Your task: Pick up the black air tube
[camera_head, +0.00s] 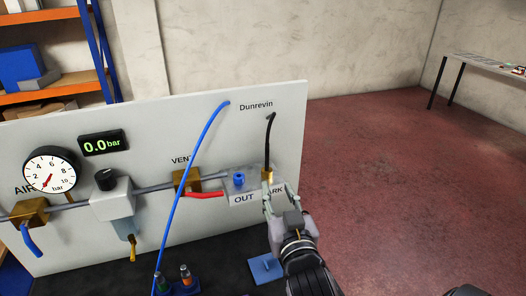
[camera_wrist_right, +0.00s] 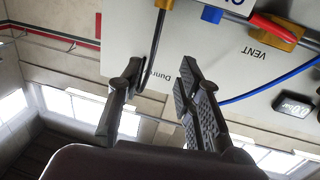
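The black air tube (camera_head: 268,138) stands upright against the white panel. Its lower end is in the brass PARK fitting (camera_head: 267,175), and its top bends to the right. My right gripper (camera_head: 280,193) is just in front of and below that fitting, partly covering the PARK label. In the right wrist view the black tube (camera_wrist_right: 157,42) runs from the brass fitting (camera_wrist_right: 164,4) towards the left finger. My right gripper (camera_wrist_right: 160,72) has its fingers apart there. I cannot tell whether the tube touches the left finger. My left gripper is out of view.
The panel (camera_head: 230,135) also carries a gauge (camera_head: 50,171), a 0.0 bar display (camera_head: 103,143), a red VENT lever (camera_head: 204,195) and a blue OUT port (camera_head: 239,179). A long blue tube (camera_head: 186,170) crosses in front.

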